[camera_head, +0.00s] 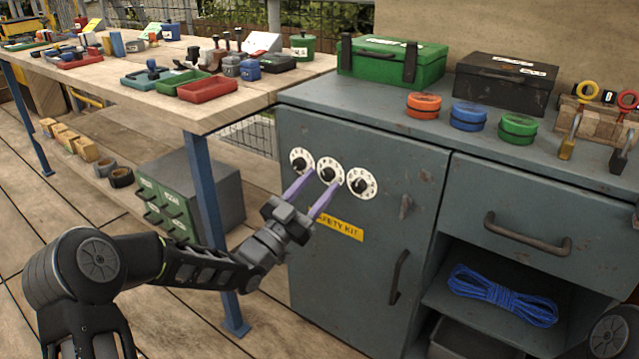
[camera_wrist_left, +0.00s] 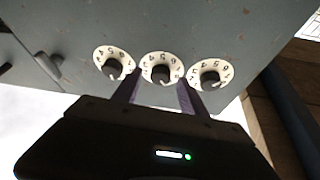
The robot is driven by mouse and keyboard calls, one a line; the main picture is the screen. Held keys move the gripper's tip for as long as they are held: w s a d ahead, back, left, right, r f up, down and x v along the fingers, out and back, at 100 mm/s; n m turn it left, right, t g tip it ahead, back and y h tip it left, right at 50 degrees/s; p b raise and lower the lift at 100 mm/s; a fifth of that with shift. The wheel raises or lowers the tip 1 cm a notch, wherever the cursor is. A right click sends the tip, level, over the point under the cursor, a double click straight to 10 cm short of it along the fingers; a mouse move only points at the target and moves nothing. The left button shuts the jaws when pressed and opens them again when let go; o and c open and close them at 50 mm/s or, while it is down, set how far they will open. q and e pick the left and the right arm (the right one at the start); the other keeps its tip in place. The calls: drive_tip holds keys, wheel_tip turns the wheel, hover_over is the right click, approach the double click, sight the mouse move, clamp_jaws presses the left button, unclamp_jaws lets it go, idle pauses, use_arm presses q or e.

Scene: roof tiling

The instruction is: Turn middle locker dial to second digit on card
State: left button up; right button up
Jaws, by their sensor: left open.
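The grey locker door (camera_head: 350,270) carries a row of three white dials with dark knobs. The middle dial (camera_head: 329,171) sits between the left dial (camera_head: 301,160) and the right dial (camera_head: 362,183). My left gripper (camera_head: 320,183) is open, its two purple fingers pointing at the middle dial. In the left wrist view the fingers (camera_wrist_left: 158,82) lie on either side of the middle dial's knob (camera_wrist_left: 161,73); I cannot tell whether they touch it. A white card (camera_head: 262,42) stands on the wooden bench; its writing is unreadable, and I cannot tell if it is the code card.
A yellow label (camera_head: 339,227) and a door handle (camera_head: 398,277) are below the dials. Red, blue and green round tins, a green box (camera_head: 390,63) and a black box (camera_head: 506,82) stand on the locker top. A blue bench leg (camera_head: 210,220) is near my left arm.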

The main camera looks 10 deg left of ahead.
use_arm(q)
drive_tip(key=p+v, duration=0.1)
drive_tip(key=v, duration=0.6)
use_arm(e)
drive_tip(key=shift+s+r, duration=0.15)
drive_tip(key=shift+r, duration=0.6)
